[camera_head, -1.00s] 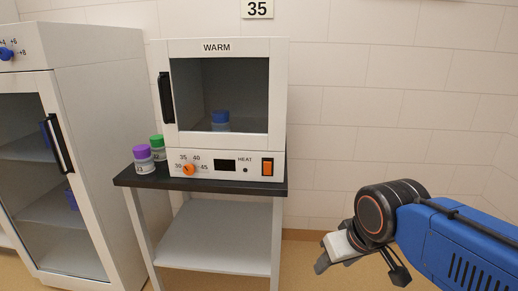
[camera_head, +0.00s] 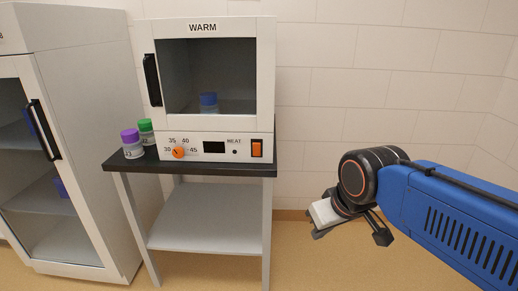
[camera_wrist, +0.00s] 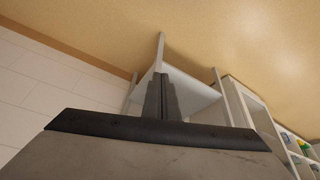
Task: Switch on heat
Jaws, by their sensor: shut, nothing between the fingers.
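The warming cabinet labelled WARM (camera_head: 265,70) stands on a dark-topped stand. Its door is closed, and a blue-capped jar (camera_head: 209,102) shows behind the glass. On its lower panel are an orange HEAT rocker switch (camera_head: 257,148), a small dark lamp and a dark display (camera_head: 214,147). An orange dial (camera_head: 178,153) points toward the 30 side. My gripper (camera_head: 317,226) is low, to the right of the stand and apart from it. In the wrist view my gripper's fingers (camera_wrist: 161,97) are together and empty, with the stand's lower shelf beyond them.
A purple-capped jar (camera_head: 131,143) and a green-capped jar (camera_head: 146,131) stand on the stand top (camera_head: 200,168), left of the cabinet. A tall glass-doored cabinet (camera_head: 90,130) stands at the left. The floor right of the stand looks clear, with a tiled wall behind.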

